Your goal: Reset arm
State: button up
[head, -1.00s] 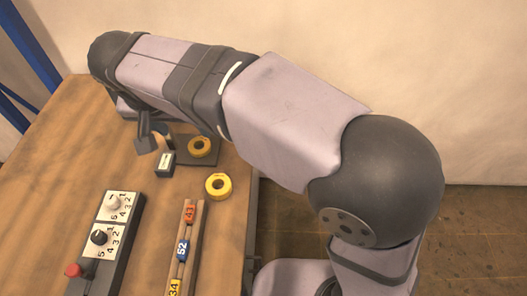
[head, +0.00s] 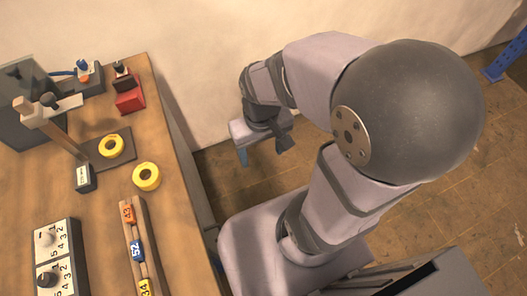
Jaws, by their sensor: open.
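My gripper (head: 262,148) is at the folded end of my arm, over the floor to the right of the wooden table. It points down, with its two fingers apart and nothing between them. It is clear of the table and of everything on it. My arm is bent back close to my base, and its large dark joint covers the upper right of the head view.
The table (head: 100,215) holds two yellow rings (head: 146,177) (head: 110,146), a rack (head: 140,255) of numbered tags, a dial panel (head: 58,255), a red-and-black block (head: 128,95) and a post with a clamp (head: 50,115). The floor (head: 220,175) beside the table is free.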

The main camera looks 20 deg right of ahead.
jog(key=shift+s+d+f, duration=0.2)
jog(key=shift+s, duration=0.1)
notch_tip(320, 180, up, 11)
jog(key=p, duration=1.1)
